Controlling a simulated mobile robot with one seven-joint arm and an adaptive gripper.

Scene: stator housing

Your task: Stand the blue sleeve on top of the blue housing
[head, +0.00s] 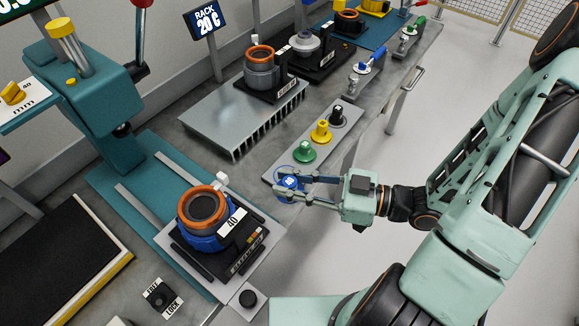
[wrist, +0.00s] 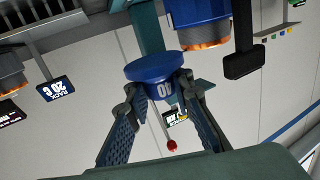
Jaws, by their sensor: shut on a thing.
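The blue sleeve (head: 289,183), a short blue part with a wide round flange and a 40 label, is between the fingers of my gripper (head: 287,187). In the wrist view the sleeve (wrist: 157,69) is gripped by both fingers (wrist: 162,105), flange at the top of the picture. In the head view it overlaps the near end of the grey strip (head: 274,176); I cannot tell if it touches it. The blue housing (head: 190,238), with an orange ring on top and a 40 label, stands left of my gripper on the press base. The housing also shows in the wrist view (wrist: 197,12).
Green (head: 304,152), yellow (head: 322,132) and black (head: 337,115) parts stand along the strip. The teal press (head: 95,95) rises behind the housing. A finned metal rack (head: 205,115) carries a grey housing (head: 262,68). A black button (head: 248,299) is at the front edge.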

